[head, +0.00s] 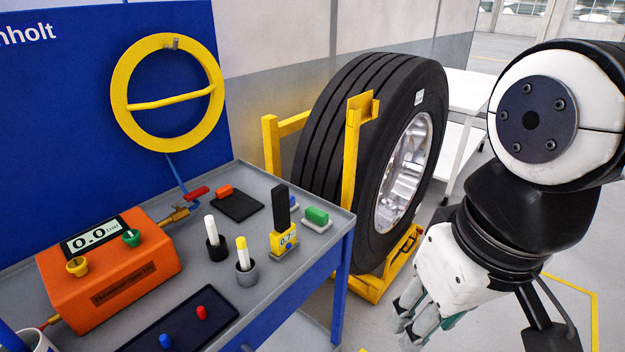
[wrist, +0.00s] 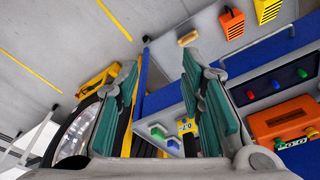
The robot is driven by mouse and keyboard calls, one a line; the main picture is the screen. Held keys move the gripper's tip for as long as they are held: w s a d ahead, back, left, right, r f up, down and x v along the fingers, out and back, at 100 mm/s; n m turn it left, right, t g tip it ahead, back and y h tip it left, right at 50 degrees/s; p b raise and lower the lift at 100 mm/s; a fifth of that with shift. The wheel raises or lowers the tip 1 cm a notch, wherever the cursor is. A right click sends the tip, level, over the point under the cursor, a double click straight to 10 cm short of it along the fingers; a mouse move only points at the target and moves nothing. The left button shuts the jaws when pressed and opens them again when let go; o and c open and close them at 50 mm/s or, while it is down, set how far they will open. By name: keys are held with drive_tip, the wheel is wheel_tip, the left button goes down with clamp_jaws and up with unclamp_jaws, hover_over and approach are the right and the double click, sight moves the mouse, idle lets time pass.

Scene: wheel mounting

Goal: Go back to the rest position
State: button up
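My gripper (head: 420,318) hangs at the lower right of the head view, to the right of the tool cart (head: 335,232) and in front of the wheel (head: 345,130). In the wrist view its two teal-padded fingers (wrist: 167,58) stand apart with nothing between them. The gripper is open and empty. The large black tyre with a silver rim stands upright in a yellow stand (head: 352,165). Part of the wheel also shows at the left of the wrist view (wrist: 72,130).
The cart holds an orange inflator box (head: 110,275) reading 0.0, markers, a yellow gauge (head: 284,240) and a green block (head: 317,215). A yellow ring (head: 120,100) hangs on the blue panel. A white table (head: 470,90) stands behind the wheel. Floor is clear at lower right.

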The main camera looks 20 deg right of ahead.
wheel_tip(320, 180, up, 13)
drive_tip(key=t+p, duration=0.2)
drive_tip(key=p, duration=0.8)
drive_tip(key=shift+d+f+p, duration=0.15)
drive_tip(key=shift+d+p, duration=0.05)
drive_tip(key=shift+p, duration=0.15)
